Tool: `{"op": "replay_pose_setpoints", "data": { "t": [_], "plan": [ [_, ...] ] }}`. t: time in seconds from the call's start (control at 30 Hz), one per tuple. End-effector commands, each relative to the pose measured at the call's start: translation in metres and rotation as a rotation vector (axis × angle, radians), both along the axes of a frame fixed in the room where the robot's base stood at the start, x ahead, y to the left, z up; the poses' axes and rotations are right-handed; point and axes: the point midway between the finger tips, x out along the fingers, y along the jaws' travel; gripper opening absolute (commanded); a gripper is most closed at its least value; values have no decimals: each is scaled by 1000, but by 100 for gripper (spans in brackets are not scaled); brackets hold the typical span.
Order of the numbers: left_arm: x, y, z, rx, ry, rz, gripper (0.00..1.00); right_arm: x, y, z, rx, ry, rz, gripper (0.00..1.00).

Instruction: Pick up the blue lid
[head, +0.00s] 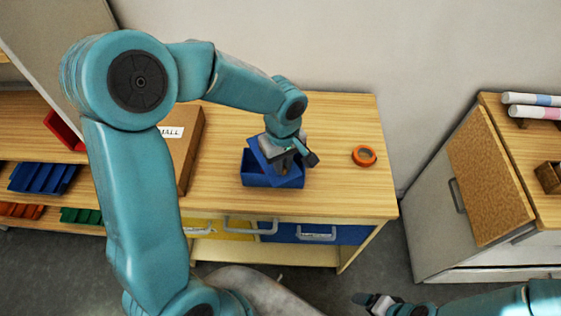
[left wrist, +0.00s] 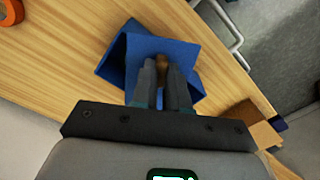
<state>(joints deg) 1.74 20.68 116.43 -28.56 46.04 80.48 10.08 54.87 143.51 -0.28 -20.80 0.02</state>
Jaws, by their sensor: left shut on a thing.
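The blue lid (head: 258,150) is turned at an angle over the blue box (head: 258,180) on the wooden table. In the left wrist view, the lid (left wrist: 148,45) covers most of the box (left wrist: 113,66), and a brown knob (left wrist: 162,64) stands at its middle. My left gripper (head: 286,163) points down at the lid. Its fingers (left wrist: 163,72) are shut on the knob. I cannot tell whether the lid touches the box's rim. My right gripper (head: 366,299) is low in the head view, away from the table; its opening is unclear.
An orange tape roll (head: 364,156) lies right of the box. A brown carton (head: 185,150) stands to the left. Drawer handles (head: 318,237) jut from the table's front. A cabinet (head: 450,210) stands at right, across a gap. The tabletop behind the tape is clear.

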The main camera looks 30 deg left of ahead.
Motion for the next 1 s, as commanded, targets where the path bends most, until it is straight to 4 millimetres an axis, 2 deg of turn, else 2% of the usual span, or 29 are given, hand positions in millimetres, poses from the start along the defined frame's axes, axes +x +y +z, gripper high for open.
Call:
{"op": "replay_pose_setpoints", "data": {
  "t": [0.17, 0.4, 0.6, 0.7, 0.83, 0.93, 1.0],
  "plan": [
    [2, 0, 32, -1, -8, 1, 0, 0, 0, -3, 0, 0, 0, 85],
    [2, -1, 107, -3, -11, 1, 0, 0, 0, -7, 0, 0, 0, 85],
    [1, -1, 159, -3, -6, 1, 0, 0, 0, -6, 0, 0, 0, 85],
    [1, -1, 176, -2, -4, 0, 0, 0, 0, -6, 0, 0, 0, 85],
    [0, 0, 188, -2, -1, 30, 0, 0, 0, -6, 0, 0, 0, 85],
    [3, -1, 192, -2, -1, 142, 0, 0, 0, -6, 0, 0, 0, 85],
    [8, -2, 192, -1, -2, 279, 0, 0, 0, -6, 0, 0, 0, 85]
  ]
}}
